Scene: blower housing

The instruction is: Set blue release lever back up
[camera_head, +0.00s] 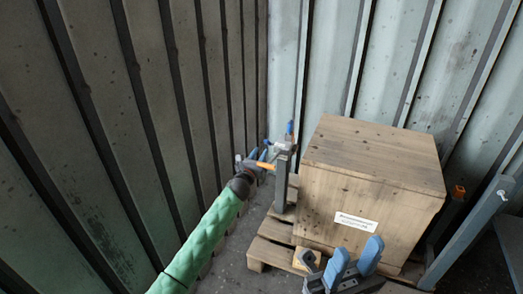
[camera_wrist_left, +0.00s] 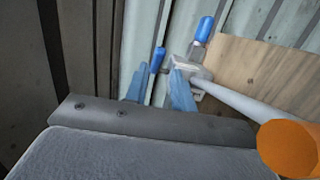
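A grey post (camera_head: 285,168) stands beside the wooden crate with a clamp-like mechanism on top. An upright blue-tipped handle (camera_head: 290,128) stands on it and also shows in the left wrist view (camera_wrist_left: 204,30). A second, slimmer blue lever (camera_wrist_left: 157,59) shows between the fingertips of my left gripper (camera_wrist_left: 160,88), tilted slightly, with gaps to the fingers. That gripper is open, close to the post top in the head view (camera_head: 262,156). An orange handle (camera_wrist_left: 290,150) on a grey rod is close to the wrist. My right gripper (camera_head: 359,248) is open and empty before the crate.
The wooden crate (camera_head: 350,190) with a white label sits on a pallet (camera_head: 267,254). A dark ribbed wall (camera_head: 110,130) is close on the left, and a pale one (camera_head: 400,60) is behind. A grey slanted beam (camera_head: 465,235) stands at the right.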

